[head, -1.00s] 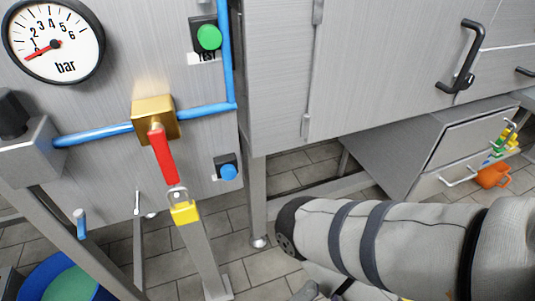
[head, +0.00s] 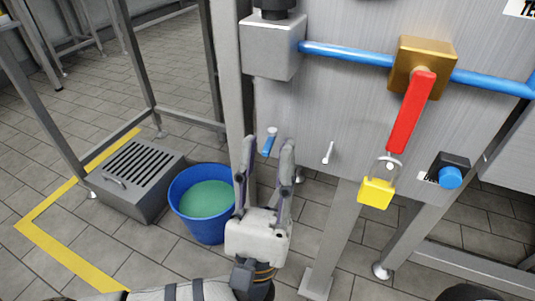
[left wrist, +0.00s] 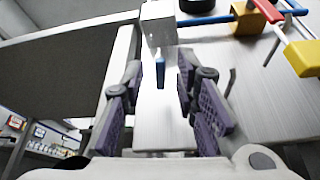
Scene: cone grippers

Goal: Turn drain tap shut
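The drain tap (head: 269,144), a small blue lever with a pale metal top, sits on the steel panel below a grey box. In the left wrist view its blue lever (left wrist: 161,73) points roughly along the gripper's axis and shows between the fingers. My left gripper (head: 267,146) is open with its fingers pointing up at the panel. In the head view the fingertips flank the lever; I see no contact, and the depth gap is hard to tell. My right gripper is not in view.
A blue bucket (head: 190,222) with green liquid stands left of my gripper, beside a grated grey box (head: 132,183). Right of the tap are a metal pin (head: 328,152), a red-handled valve (head: 410,112) with a yellow padlock (head: 376,191), and a blue button (head: 450,177).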

